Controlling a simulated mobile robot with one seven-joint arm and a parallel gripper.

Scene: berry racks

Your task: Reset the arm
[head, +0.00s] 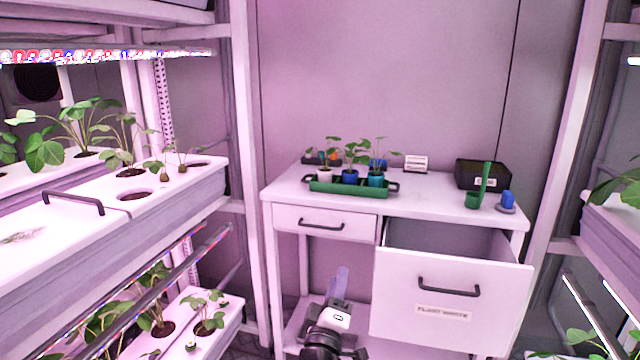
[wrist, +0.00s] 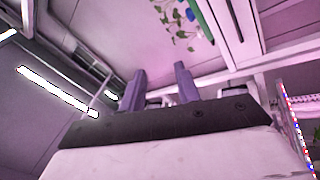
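My gripper (head: 339,275) is low in front of the white desk (head: 420,197), left of the pulled-out drawer, with its fingers pointing up. In the wrist view my gripper (wrist: 159,70) has its two purple-grey fingers apart, with nothing between them. My folded arm shows below it at the bottom of the head view.
The large lower drawer (head: 452,290) stands open toward me; the small drawer (head: 324,222) is shut. Plant racks flank both sides.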

